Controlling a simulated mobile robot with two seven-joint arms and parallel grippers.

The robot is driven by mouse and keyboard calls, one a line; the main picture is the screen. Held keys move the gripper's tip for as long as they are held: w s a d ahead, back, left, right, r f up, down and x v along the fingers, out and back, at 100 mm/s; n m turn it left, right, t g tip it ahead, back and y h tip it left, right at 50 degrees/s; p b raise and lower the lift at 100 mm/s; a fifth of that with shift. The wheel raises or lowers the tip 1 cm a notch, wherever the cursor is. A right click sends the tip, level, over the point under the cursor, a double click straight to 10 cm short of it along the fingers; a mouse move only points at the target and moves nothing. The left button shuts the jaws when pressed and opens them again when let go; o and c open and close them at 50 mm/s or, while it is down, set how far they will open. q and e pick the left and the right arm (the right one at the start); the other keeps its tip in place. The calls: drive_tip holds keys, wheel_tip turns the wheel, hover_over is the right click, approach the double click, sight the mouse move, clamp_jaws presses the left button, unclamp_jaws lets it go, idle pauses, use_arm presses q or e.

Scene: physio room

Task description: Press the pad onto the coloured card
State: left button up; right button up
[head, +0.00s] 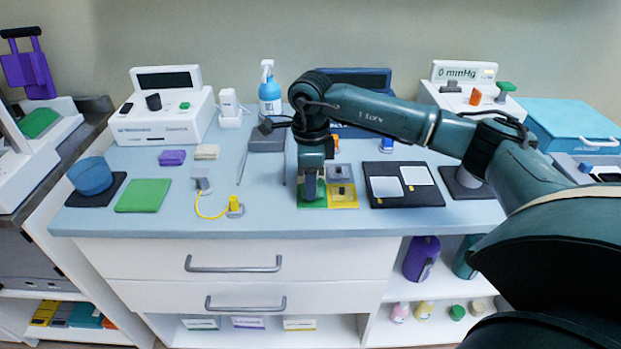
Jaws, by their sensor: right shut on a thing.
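The coloured card (348,206) lies flat near the front middle of the table, with green at its front left and yellow at its front right. Grey pieces with small knobs (341,172) sit on its right half. My right gripper (311,190) points down over the card's left half. It is shut on a small greyish pad, mostly hidden by the fingers. I cannot tell whether the pad touches the card. My left gripper is not in view.
A dark board with two white squares (403,200) lies right of the card. A yellow-cabled grey device (202,182) and green mat (143,195) lie left. White machines (165,115) stand at the back. The table's front strip (270,220) is clear.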

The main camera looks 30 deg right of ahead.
drive_tip(key=shift+f, duration=0.2)
drive_tip(key=shift+f+b, duration=0.45)
drive_tip(key=shift+b, duration=0.05)
idle(1.2)
drive_tip(key=shift+s+f, duration=0.15)
drive_tip(key=shift+f, duration=0.1)
idle(1.4)
drive_tip(key=shift+r, duration=0.3)
idle(2.2)
drive_tip(key=o, duration=0.9)
drive_tip(key=shift+r, duration=0.2)
drive_tip(key=shift+r+p, duration=2.4)
drive_tip(key=shift+r, duration=0.95)
